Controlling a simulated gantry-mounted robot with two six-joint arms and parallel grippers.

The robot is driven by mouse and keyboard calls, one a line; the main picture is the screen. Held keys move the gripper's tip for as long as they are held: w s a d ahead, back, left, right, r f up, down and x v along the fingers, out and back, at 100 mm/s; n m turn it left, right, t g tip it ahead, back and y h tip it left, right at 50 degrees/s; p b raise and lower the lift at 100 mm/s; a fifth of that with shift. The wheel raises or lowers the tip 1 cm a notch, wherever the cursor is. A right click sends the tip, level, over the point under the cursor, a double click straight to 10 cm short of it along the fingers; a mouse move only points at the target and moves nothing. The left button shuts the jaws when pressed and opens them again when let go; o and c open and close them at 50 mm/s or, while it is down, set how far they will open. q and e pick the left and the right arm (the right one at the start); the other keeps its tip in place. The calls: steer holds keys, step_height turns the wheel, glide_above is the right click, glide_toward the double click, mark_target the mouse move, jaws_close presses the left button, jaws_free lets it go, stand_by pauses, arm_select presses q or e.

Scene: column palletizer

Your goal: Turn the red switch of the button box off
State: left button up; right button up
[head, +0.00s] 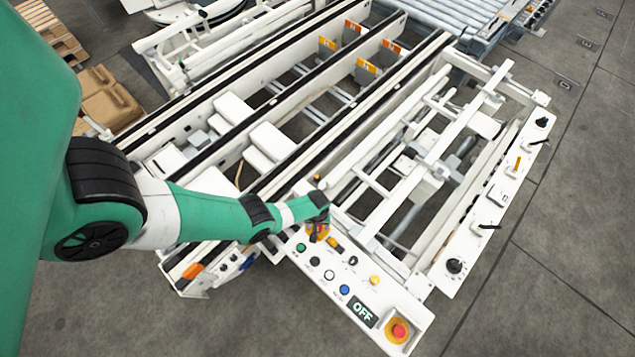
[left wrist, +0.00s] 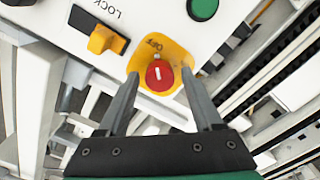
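The red switch (left wrist: 159,75) is a round red knob with a white mark, on a yellow plate (left wrist: 150,50) lettered "OFF", in the left wrist view. The button box (head: 345,268) is the white panel at lower centre in the head view. My left gripper (left wrist: 160,85) is open, its two grey fingers on either side of the switch. I cannot tell whether they touch it. In the head view my left gripper (head: 320,222) is over the box's upper left end and mostly covers the switch. My right gripper is in neither view.
The box also carries a green button (head: 301,247), a blue button (head: 344,290), an OFF display (head: 363,312) and a red stop button (head: 399,331) on yellow. An orange lock switch (left wrist: 105,40) sits close to the left finger.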

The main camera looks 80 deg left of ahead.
arm_select(q)
steer(key=shift+r, duration=0.15)
step_height(320, 180, up, 11)
steer(key=p, duration=1.1)
steer(key=shift+r+p, duration=0.2)
steer(key=shift+p, duration=0.15)
